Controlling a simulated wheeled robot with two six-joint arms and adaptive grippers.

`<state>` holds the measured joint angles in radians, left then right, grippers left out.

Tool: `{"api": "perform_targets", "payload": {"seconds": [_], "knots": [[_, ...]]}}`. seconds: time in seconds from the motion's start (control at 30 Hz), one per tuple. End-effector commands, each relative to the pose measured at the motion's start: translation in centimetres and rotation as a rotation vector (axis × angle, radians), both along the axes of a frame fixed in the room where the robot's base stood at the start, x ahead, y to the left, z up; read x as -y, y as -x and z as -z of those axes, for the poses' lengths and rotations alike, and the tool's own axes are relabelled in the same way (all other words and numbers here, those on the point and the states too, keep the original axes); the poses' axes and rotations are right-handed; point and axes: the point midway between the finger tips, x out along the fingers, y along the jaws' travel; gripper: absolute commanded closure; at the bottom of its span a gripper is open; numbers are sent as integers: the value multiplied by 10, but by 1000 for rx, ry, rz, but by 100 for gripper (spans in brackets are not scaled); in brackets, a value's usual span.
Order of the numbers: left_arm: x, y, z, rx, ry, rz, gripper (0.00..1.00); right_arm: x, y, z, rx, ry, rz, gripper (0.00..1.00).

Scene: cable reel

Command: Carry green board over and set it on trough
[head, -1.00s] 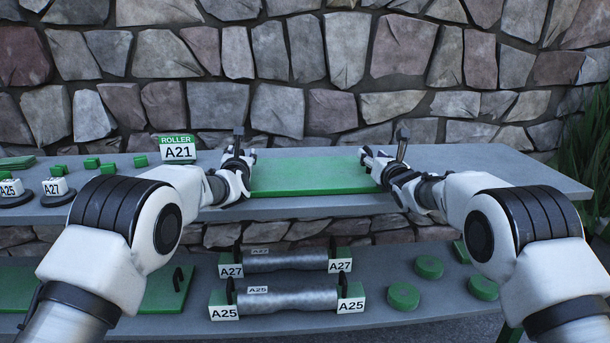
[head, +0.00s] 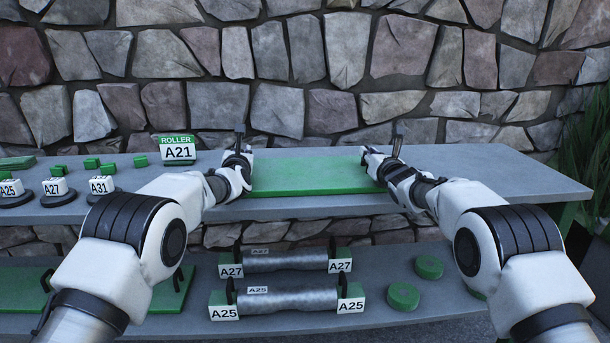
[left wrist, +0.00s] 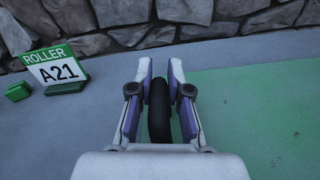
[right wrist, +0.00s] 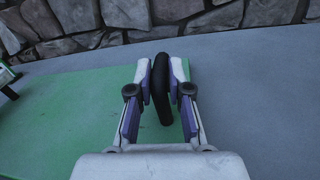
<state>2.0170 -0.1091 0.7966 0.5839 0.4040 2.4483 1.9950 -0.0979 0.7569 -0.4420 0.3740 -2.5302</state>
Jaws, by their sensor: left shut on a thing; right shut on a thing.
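The green board (head: 315,178) lies flat at the upper grey counter, between my two grippers; I cannot tell whether it touches the counter. My left gripper (head: 246,155) is at its left end, shut on a black handle (left wrist: 158,108) that stands between its fingers. My right gripper (head: 373,157) is at its right end, shut on the matching black handle (right wrist: 161,90). The board also shows in the left wrist view (left wrist: 260,115) and the right wrist view (right wrist: 75,120). I cannot pick out a trough for certain.
A ROLLER A21 sign (head: 178,150) stands left of the board. Labelled pieces, including A31 (head: 102,186), stand further left. Rollers A27 (head: 287,261) and A25 (head: 287,299) and green discs (head: 404,295) lie on the lower shelf. The counter's right part is clear.

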Motion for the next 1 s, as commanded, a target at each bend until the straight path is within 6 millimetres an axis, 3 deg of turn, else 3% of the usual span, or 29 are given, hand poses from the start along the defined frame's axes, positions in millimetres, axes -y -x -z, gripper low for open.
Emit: {"api": "perform_targets", "payload": {"seconds": [0.17, 0.5, 1.0], "knots": [[0, 0, -10, 3, -1, 0, 100, 0, 0, -10, 4, 0, -1, 100], [0, 0, -50, 2, -2, -1, 100, 0, 0, -51, 4, 0, -1, 100], [-1, 0, -51, 2, -2, -1, 100, 0, 0, -53, 5, 0, -1, 100]]}}
